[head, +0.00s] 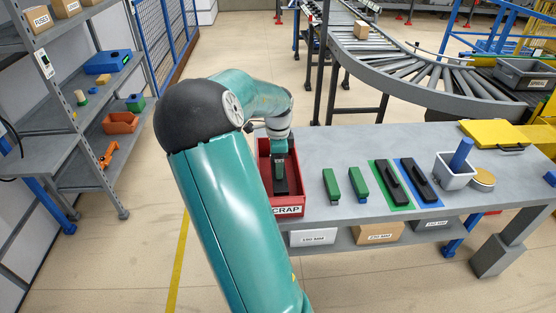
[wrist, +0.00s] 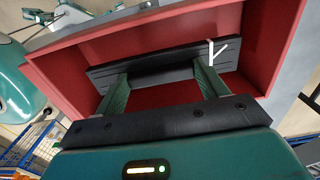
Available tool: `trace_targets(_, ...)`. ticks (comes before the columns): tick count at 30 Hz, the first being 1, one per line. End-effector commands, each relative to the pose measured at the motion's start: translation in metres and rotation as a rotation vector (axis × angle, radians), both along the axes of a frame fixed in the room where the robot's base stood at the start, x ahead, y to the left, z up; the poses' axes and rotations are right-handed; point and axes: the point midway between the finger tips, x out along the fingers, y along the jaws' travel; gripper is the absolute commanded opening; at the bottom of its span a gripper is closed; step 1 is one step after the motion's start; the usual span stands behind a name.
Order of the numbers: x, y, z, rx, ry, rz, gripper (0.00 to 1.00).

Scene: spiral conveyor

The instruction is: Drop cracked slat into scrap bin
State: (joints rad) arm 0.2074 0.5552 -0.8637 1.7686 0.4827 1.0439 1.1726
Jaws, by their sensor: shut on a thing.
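The cracked slat (wrist: 160,66) is a long black bar with grooves and a white crack mark near its right end in the wrist view. My gripper (wrist: 162,76) is shut on it, with the green fingers spread along its length. The red scrap bin (wrist: 250,62) surrounds the slat on the visible sides, and the slat is within its walls. Whether the slat touches the bin floor I cannot tell. In the head view my gripper (head: 281,170) points down into the scrap bin (head: 265,165) at the bench's left end, with the dark slat (head: 282,186) below it.
A curved roller conveyor (head: 420,80) stands behind. Shelves (head: 55,75) are at left.

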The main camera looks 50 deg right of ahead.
Motion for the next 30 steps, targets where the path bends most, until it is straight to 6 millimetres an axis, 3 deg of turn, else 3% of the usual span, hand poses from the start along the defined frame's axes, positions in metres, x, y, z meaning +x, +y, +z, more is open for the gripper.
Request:
trace_targets(10,0.000,0.000,-0.007,0.000,0.000,-0.001,0.45)
trace_targets(11,0.000,0.000,-0.007,0.000,0.000,0.000,0.76)
trace_targets(14,0.000,0.000,-0.007,0.000,0.000,0.000,0.94)
trace_targets(24,0.000,0.000,-0.004,-0.001,-0.001,0.000,0.94)
trace_targets(30,0.001,0.000,0.023,-0.002,-0.003,0.002,0.94)
